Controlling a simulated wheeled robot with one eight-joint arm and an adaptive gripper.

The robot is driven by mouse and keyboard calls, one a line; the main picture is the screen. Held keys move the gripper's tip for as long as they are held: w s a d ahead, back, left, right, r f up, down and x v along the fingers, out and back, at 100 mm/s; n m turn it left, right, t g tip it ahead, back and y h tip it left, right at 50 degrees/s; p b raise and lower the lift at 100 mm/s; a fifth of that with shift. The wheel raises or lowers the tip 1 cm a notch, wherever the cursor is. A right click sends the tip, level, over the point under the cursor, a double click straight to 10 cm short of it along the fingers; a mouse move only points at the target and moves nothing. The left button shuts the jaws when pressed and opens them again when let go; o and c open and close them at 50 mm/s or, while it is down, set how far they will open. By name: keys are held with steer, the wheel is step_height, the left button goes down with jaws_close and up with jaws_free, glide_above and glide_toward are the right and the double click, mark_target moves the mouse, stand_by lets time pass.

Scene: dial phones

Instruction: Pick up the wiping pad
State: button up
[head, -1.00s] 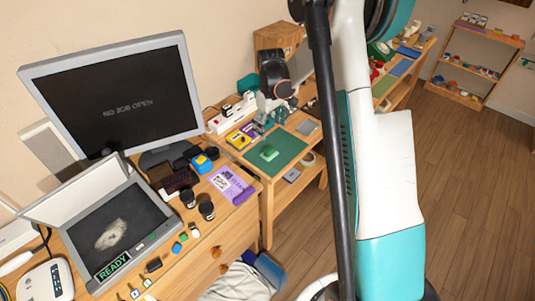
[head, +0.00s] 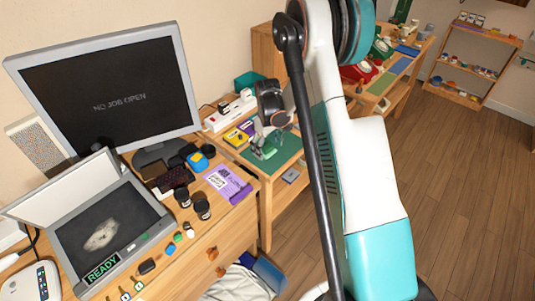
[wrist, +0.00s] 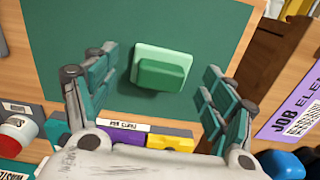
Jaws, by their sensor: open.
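The wiping pad looks to be the light-green block with a darker green grip on top (wrist: 163,72). It lies on the dark green mat (wrist: 60,50) on the wooden side table. My gripper (wrist: 160,78) is open and empty, with one finger to the left and one to the right of the pad in the wrist view. Both fingers are apart from the pad. In the head view my gripper (head: 271,139) hangs just above the mat (head: 287,151) and partly hides the pad (head: 267,153).
A purple box (wrist: 122,136) and a yellow box (wrist: 170,143) stand at the mat's edge. A purple-edged job sheet (head: 229,183) lies on the nearer desk, beside two black jars. A white power strip (head: 230,111) is behind the mat.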

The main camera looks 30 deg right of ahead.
mark_target(268, 147)
steer(key=shift+f, duration=0.3)
steer(key=c, duration=1.1)
steer(key=shift+c, duration=0.2)
steer(key=shift+r, duration=0.1)
step_height(268, 147, up, 20)
steer(key=p, duration=0.6)
